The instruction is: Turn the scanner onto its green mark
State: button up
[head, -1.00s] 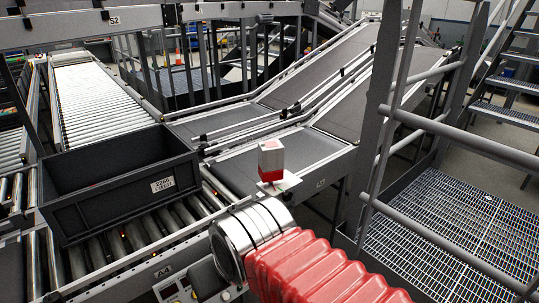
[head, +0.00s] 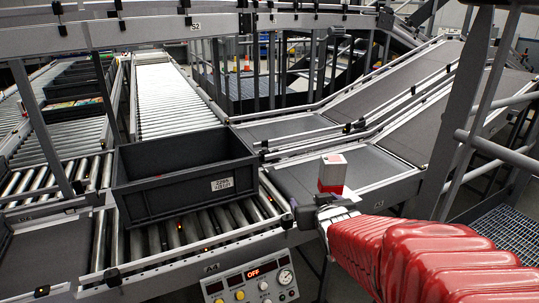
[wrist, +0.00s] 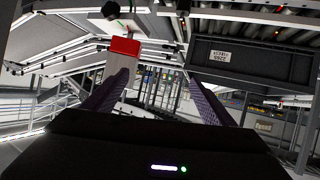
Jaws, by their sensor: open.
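A small dark rounded thing (wrist: 110,9), which I take for the scanner, sits on a pale plate (wrist: 152,27) at the top of the upside-down wrist view. A green speck (wrist: 119,25) shows beside it; I cannot tell which way the scanner faces. In the head view my gripper and arm largely cover this spot. My gripper (head: 309,201) is just in front of a red-and-white box (head: 332,172). In the wrist view my gripper (wrist: 159,80) has its two fingers wide apart with nothing between them. The box (wrist: 122,47) lies beyond the left finger.
A dark tote (head: 190,190) stands on the rollers left of my gripper. A control panel (head: 252,282) reading OFF is below it. A grey belt (head: 375,172) lies behind the box. Railings (head: 475,130) rise at the right.

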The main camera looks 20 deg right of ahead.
jog(key=d+f+m+t+h, duration=0.1)
jog(key=d+t, duration=0.4)
jog(key=d, duration=0.6)
jog(key=shift+w, duration=0.35)
